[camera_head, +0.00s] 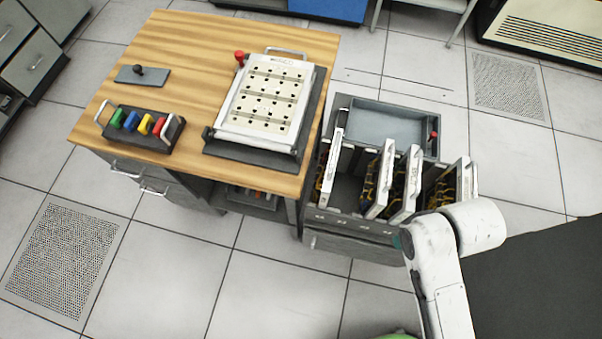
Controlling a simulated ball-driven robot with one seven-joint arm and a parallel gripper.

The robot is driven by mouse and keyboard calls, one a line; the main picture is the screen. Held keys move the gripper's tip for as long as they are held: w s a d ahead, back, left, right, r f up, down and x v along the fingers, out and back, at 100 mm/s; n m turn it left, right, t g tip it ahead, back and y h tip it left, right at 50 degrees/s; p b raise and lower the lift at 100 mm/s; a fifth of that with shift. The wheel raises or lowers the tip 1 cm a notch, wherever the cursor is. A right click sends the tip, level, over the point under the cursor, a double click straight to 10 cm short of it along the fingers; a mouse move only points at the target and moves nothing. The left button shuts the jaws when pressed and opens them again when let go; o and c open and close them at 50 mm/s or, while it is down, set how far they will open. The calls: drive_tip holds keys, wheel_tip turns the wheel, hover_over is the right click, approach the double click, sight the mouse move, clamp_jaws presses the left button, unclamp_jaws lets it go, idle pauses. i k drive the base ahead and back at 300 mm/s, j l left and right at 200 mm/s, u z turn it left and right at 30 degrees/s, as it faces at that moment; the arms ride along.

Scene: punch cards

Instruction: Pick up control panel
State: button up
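A white panel with rows of dark holes (265,98) lies in a dark frame on the wooden desk (190,60), with a handle at its far edge and a red knob at its far left corner. Several upright white-edged panels with yellow wiring stand in slots of a grey cart (345,225) right of the desk, among them a left one (330,167), a middle one (380,180) and a right one (466,181). Which of these is the control panel I cannot tell. My white arm rises at the lower right, beside the right panel. My gripper does not show.
A dark block with green, blue, yellow and red handles (142,126) and a small grey plate with a black knob (141,75) lie on the desk's left. The cart has an empty tray (390,122) at its back. Tiled floor in front is clear.

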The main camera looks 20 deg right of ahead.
sight(322, 182)
drive_tip(key=j+z, duration=0.9)
drive_tip(key=i+l, duration=0.05)
drive_tip(key=l, duration=0.05)
